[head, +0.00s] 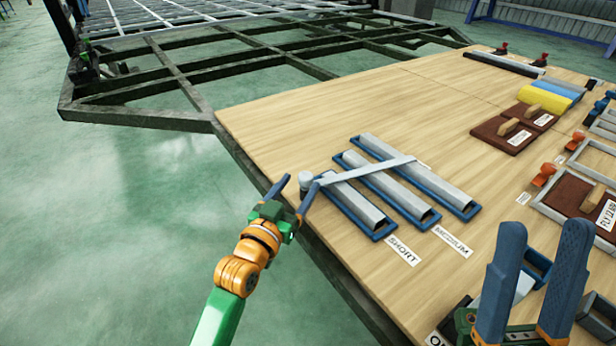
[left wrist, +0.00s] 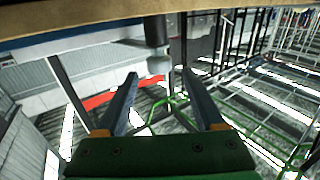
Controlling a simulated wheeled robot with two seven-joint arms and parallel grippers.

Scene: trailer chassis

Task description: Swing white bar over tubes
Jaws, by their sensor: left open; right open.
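The white bar (head: 375,171) lies across the tubes from a grey round post (head: 306,181) at the table's left edge. Its far end reaches over the rearmost tube. Three grey tubes, a short one (head: 354,203), a middle one (head: 397,193) and a rear one (head: 428,177), lie in blue trays under it. My left gripper (head: 297,185) is open at the table edge, by the post. In the left wrist view its fingers (left wrist: 158,82) are apart, with a dark post and grey knob (left wrist: 157,62) between or beyond them. My right gripper (head: 543,230) is open and empty at lower right.
Labels reading SHORT (head: 402,250) and MEDIUM (head: 453,241) lie in front of the trays. Brown boards with wooden handles (head: 513,128) and yellow and blue rolls (head: 546,96) lie at right. The table's far left (head: 320,115) is clear. A dark metal frame (head: 150,115) stands behind.

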